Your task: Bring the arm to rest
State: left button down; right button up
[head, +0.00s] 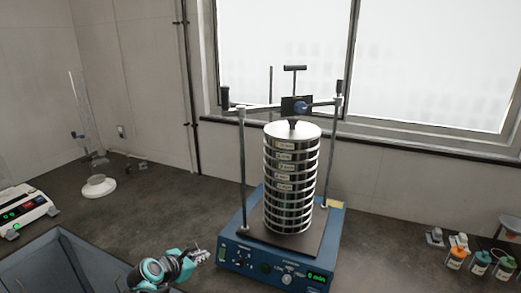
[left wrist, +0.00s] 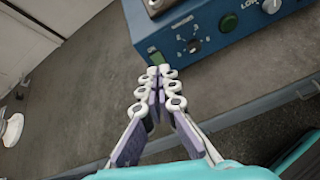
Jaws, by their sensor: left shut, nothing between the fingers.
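My left gripper (head: 200,256) is at the front edge of the bench, just left of the blue base of the sieve shaker (head: 240,250). In the left wrist view its fingers (left wrist: 161,72) are shut with nothing between them. The fingertips point toward the green switch (left wrist: 156,58) on the shaker's front panel; whether they touch it I cannot tell. A stack of round metal sieves (head: 290,185) stands upright on the shaker, under a clamp bar (head: 262,107) between two posts. My right gripper is not in view.
A blue-grey bin (head: 75,262) is at the front left. A balance (head: 22,210) and a white round-based stand (head: 97,187) are on the left. Several small bottles (head: 480,263) stand at the right. The bench between the stand and the shaker is clear.

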pick_arm(q)
jog(key=s+d+r+m+g+y, duration=0.1)
jog(key=s+d+m+y, duration=0.1)
jog(key=s+m, duration=1.1)
jog(key=s+d+m+g+y, duration=0.2)
jog(key=s+m, duration=1.2)
jog(key=m, duration=0.1)
jog(key=shift+d+r+g, duration=0.25)
jog(key=shift+r+g, duration=0.05)
jog(key=shift+r, duration=0.05)
jog(key=c, duration=2.3)
grip_release()
jog(key=shift+s, duration=0.1)
